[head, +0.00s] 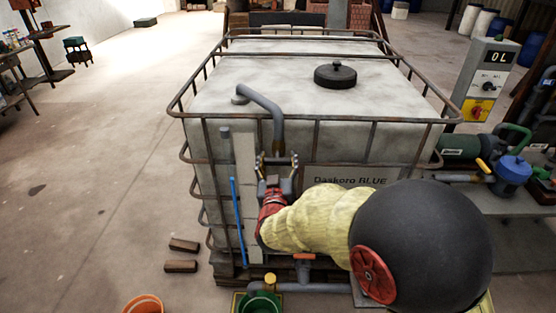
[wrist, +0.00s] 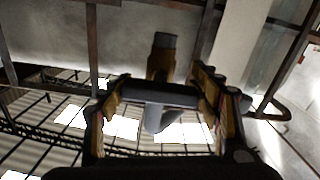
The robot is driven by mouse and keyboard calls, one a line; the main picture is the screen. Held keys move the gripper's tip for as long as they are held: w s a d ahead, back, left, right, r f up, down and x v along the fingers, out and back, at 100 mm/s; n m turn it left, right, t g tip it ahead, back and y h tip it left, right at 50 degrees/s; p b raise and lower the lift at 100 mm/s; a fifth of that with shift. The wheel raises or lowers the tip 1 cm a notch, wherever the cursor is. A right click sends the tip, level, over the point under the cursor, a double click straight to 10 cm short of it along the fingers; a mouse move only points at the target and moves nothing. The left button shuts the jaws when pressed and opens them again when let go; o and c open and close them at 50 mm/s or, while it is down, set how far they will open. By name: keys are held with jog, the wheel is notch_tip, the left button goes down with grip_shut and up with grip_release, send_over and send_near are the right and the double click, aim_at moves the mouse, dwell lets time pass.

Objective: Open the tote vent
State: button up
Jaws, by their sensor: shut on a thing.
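My gripper (head: 277,162) is at the pipe's lower end, in front of the cage. In the wrist view, my gripper (wrist: 162,98) has its fingers either side of a grey handle-like bar (wrist: 158,93). A grey pipe end with a brass-coloured part (wrist: 162,58) shows just beyond it. The handle's exact angle is unclear, and my arm hides part of the tote's front.
A round black lid (head: 335,75) sits on the tote's top. A blue upright tube (head: 237,220) runs left of my gripper. A control box (head: 487,80) and a blue pump (head: 513,170) stand at right. An orange bucket (head: 143,305) is on the floor at front left.

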jog(key=n+p, duration=0.3)
jog(key=shift+r+n, duration=0.15)
jog(key=shift+n, duration=0.25)
jog(key=n+p, duration=0.4)
jog(key=n, duration=0.1)
jog(key=shift+n, duration=0.3)
jog(key=n+p, duration=0.3)
jog(key=n, duration=0.3)
jog(key=shift+p, duration=0.4)
jog(key=shift+n+p, duration=0.75)
jog(key=shift+n, duration=0.55)
jog(key=shift+f, duration=0.2)
jog(key=o, duration=0.9)
jog(key=shift+c, duration=0.2)
jog(key=o, duration=0.4)
jog(key=shift+r, duration=0.1)
jog(key=shift+c, duration=0.2)
